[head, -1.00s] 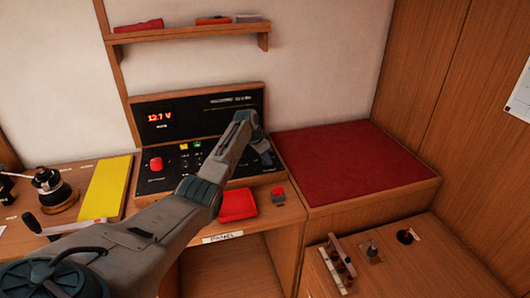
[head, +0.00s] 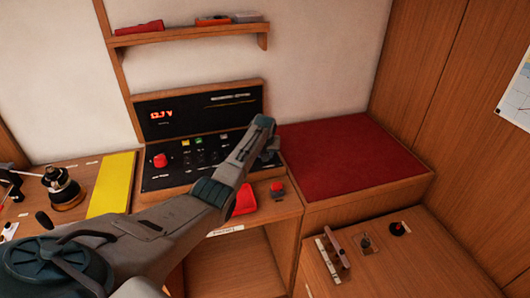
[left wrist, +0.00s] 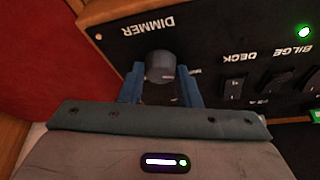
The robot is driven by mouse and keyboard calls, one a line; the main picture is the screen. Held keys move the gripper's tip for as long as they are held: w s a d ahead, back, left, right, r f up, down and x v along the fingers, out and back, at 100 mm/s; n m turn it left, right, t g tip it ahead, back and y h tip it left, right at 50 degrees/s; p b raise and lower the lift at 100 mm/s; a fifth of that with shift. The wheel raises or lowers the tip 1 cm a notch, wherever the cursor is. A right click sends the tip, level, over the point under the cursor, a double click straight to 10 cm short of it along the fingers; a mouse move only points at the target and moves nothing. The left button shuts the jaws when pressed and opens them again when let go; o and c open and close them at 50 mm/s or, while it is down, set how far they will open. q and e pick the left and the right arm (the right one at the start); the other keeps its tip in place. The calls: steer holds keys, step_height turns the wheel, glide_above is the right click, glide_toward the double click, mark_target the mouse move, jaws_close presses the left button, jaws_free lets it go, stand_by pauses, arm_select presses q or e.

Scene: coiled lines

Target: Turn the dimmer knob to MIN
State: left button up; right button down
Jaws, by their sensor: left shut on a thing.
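The dimmer knob (left wrist: 159,67) is a dark grey round knob on the black switch panel (left wrist: 215,40), below the word DIMMER in the left wrist view. My left gripper (left wrist: 160,85) has its two blue fingers on either side of the knob and is shut on it. A small, partly covered label shows beside the right finger. I cannot make out a pointer mark on the knob. In the head view my left gripper (head: 268,158) is at the right end of the panel, and the arm hides the knob. My right gripper is not in view.
A red knob (head: 160,160) and several switches sit left on the panel. A red object (head: 243,200) and a red-topped button box (head: 278,190) are in front. A red cushion (head: 350,160) lies right, and a yellow sheet (head: 110,185) left. A shelf (head: 190,34) hangs above.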

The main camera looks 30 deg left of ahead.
arm_select(q)
steer(key=shift+n+y, duration=0.3)
steer(key=shift+n, duration=0.7)
steer(key=n+b, duration=0.1)
steer(key=n+g+b, duration=0.1)
steer(key=shift+w+d+f+n+y, duration=0.1)
steer(key=shift+w+f+n+y, duration=0.05)
steer(key=shift+n+y, duration=0.25)
steer(key=n+b, duration=0.2)
steer(key=n+g+b, duration=0.1)
steer(key=shift+n+g+y+b, duration=0.3)
steer(key=shift+n+b, duration=0.05)
steer(key=shift+n, duration=0.05)
steer(key=shift+n+g+b, duration=0.3)
steer(key=shift+n+b, duration=0.5)
steer(key=shift+b, duration=0.05)
steer(key=o, duration=0.9)
steer(key=shift+d+r, duration=0.1)
steer(key=shift+r, duration=0.1)
steer(key=shift+o, duration=0.2)
steer(key=shift+r, duration=0.1)
